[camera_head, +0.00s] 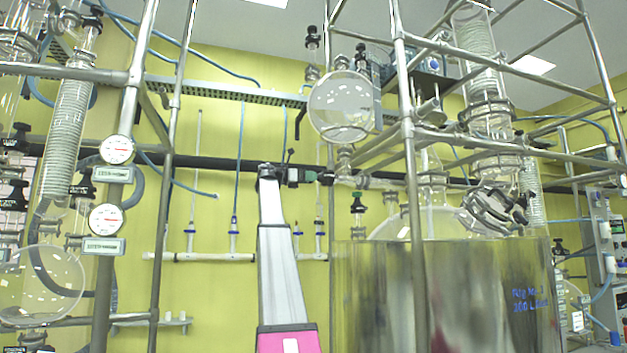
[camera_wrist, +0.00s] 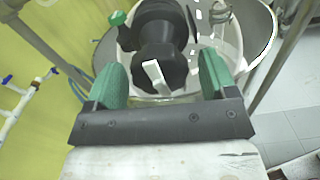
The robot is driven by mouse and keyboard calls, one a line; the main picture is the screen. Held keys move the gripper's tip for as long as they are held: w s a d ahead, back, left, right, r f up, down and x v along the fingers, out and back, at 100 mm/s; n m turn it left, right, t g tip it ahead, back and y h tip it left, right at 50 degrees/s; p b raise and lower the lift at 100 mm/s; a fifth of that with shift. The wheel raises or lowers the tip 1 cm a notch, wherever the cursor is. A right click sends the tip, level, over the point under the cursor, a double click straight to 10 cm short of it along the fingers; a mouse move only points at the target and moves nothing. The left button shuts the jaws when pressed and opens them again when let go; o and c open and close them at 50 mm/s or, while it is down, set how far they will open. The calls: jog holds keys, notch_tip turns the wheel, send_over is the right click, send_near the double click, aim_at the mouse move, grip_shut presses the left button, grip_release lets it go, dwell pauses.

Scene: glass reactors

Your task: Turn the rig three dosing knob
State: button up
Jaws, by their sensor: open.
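In the wrist view, a black knob (camera_wrist: 160,45) with a pale strip on its near face sits in the middle of the picture. My gripper (camera_wrist: 162,72) is open, with one green finger on each side of the knob. No finger visibly touches it. In the head view, my arm rises in the centre and my gripper (camera_head: 290,175) is at its top, just left of the rig's glassware. The shiny metal tank (camera_head: 460,300) with blue writing beginning "Rig No" stands at right. The knob is too small to make out clearly there.
A round glass flask (camera_head: 342,105) hangs above and right of my gripper. Metal frame poles (camera_head: 410,180) stand close on the right. Another glass rig with two gauges (camera_head: 117,150) is at left. White wall piping (camera_head: 215,257) runs behind my arm.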

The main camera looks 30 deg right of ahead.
jog(key=shift+x, duration=1.05)
jog(key=c, duration=0.9)
jog(key=shift+m, duration=0.3)
